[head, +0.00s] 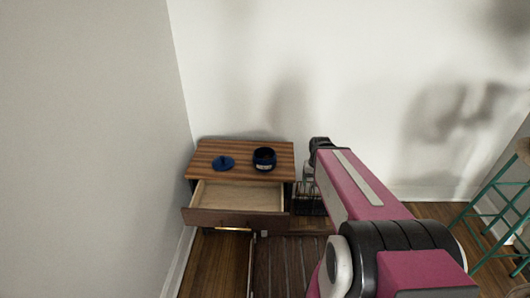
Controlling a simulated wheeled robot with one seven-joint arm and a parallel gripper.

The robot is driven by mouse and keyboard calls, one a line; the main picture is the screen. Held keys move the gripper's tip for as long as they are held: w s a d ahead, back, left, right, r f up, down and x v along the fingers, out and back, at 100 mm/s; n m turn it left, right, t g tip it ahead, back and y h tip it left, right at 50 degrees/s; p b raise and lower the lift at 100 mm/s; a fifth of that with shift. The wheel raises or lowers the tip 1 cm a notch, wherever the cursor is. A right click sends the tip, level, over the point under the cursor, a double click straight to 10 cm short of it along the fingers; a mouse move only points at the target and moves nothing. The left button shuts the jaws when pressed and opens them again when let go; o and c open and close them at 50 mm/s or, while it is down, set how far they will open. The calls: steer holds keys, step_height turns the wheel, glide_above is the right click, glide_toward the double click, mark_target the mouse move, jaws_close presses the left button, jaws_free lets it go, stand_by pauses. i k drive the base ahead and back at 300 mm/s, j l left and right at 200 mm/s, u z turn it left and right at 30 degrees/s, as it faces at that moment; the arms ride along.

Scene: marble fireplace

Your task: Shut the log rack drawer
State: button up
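The log rack (270,148) is a low cabinet with a striped wooden top, standing against the white wall in the head view. Its drawer (236,217) is pulled out toward me and looks empty, with a pale inside and a dark brown front. My magenta arm reaches from the lower right toward the cabinet's right side. My gripper, at the arm's far end, is largely hidden behind the arm, to the right of the drawer. Its fingers cannot be made out.
A dark blue pot (264,159) and a blue lid (223,163) rest on the cabinet top. A black wire rack (309,200) stands right of the drawer. A grey wall is close on the left. A teal stool (484,212) stands at the far right.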

mark_target(244, 206)
steer(key=u, duration=1.35)
steer(key=k+l+u, duration=0.15)
steer(key=l+u, duration=0.15)
steer(key=u, duration=0.15)
steer(key=k+l+u, duration=0.2)
steer(key=u, duration=0.25)
